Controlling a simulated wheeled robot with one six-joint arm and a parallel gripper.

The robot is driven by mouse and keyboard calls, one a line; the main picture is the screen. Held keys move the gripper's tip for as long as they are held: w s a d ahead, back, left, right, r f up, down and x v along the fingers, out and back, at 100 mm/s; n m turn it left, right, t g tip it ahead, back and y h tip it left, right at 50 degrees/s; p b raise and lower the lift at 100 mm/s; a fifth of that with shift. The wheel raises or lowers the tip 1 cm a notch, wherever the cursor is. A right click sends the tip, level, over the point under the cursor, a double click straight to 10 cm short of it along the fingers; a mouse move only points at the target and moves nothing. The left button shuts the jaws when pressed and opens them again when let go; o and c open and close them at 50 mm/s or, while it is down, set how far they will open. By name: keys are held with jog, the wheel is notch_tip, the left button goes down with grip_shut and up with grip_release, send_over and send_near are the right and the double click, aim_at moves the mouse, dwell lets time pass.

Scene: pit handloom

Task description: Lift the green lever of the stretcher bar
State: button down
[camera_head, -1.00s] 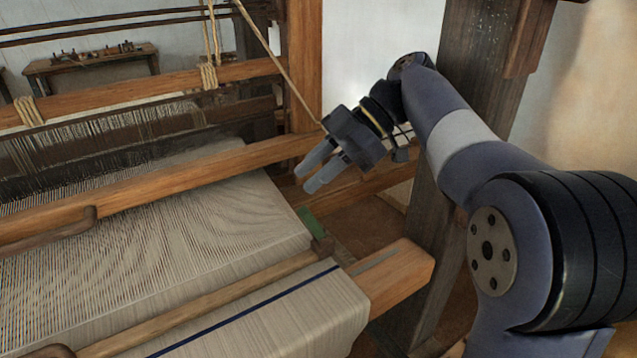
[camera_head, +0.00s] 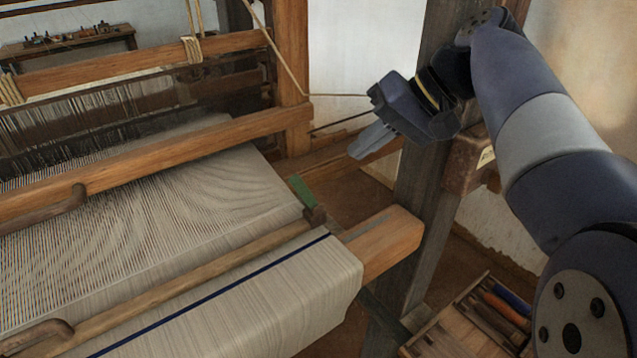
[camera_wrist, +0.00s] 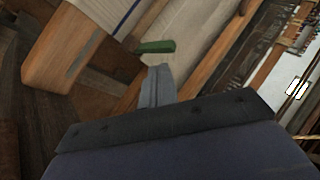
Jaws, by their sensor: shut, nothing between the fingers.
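The green lever (camera_head: 303,191) stands at the right end of the stretcher bar (camera_head: 200,290), by the right edge of the woven cloth. My gripper (camera_head: 362,152) is shut and empty. In the head view it is up and to the right of the lever, apart from it, with its fingers pointing down and left. In the wrist view the green lever (camera_wrist: 155,46) lies just beyond the tips of my shut fingers (camera_wrist: 160,72); I cannot tell the exact gap.
The cloth beam (camera_head: 390,240) ends to the right of the lever. A dark upright post (camera_head: 425,200) stands behind my gripper. A wooden crossbeam (camera_head: 150,160) spans the warp. A tray of tools (camera_head: 470,325) is at the lower right.

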jog(key=s+d+m+t+h, duration=0.1)
jog(key=s+d+m+t, duration=0.15)
jog(key=m, duration=0.45)
jog(key=g, duration=0.1)
send_near(307, 191)
notch_tip(307, 191, down, 4)
jog(key=a, duration=0.1)
jog(key=w+a, duration=0.1)
jog(key=shift+w+a+f+p, duration=0.15)
jog(key=shift+a+f+p, duration=0.1)
jog(key=shift+a+p, duration=0.1)
jog(key=shift+w+a+f, duration=0.15)
jog(key=shift+w+a, duration=0.05)
jog(key=shift+a, duration=0.15)
